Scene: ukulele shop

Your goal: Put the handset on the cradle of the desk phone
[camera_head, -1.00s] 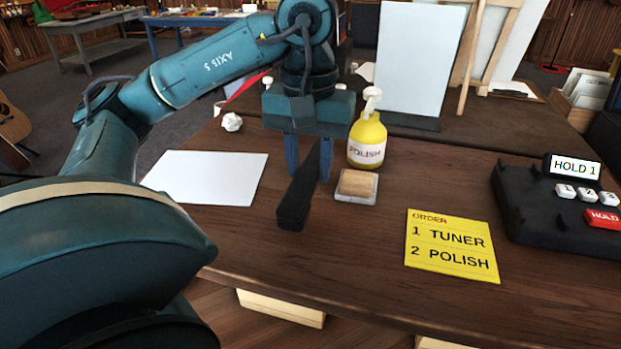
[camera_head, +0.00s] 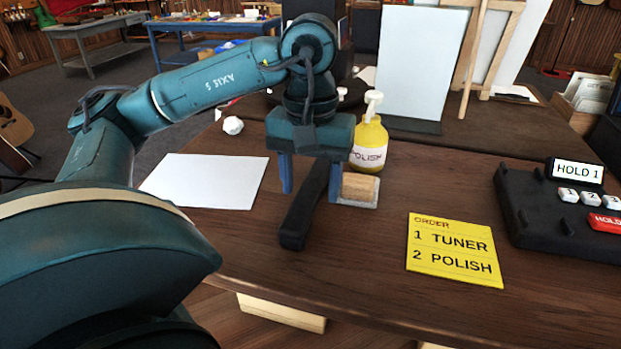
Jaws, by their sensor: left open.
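The black handset (camera_head: 300,215) lies on the wooden table at the middle left, its near end toward the front edge. My left gripper (camera_head: 311,190) points down over the handset's far part. Its two blue fingers are apart, one on each side of the handset, with a gap visible on the left. The gripper body hides the handset's far end. The black desk phone (camera_head: 540,225) is at the right edge of the view, partly cut off, with a HOLD 1 display; its cradle area is at its left side and is empty. My right gripper is not in view.
A wooden block on a pale base (camera_head: 360,189) stands close right of the gripper, with a yellow polish bottle (camera_head: 369,145) behind it. A yellow order note (camera_head: 455,250) lies between handset and phone. White paper (camera_head: 205,181) lies left. Table between block and phone is mostly clear.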

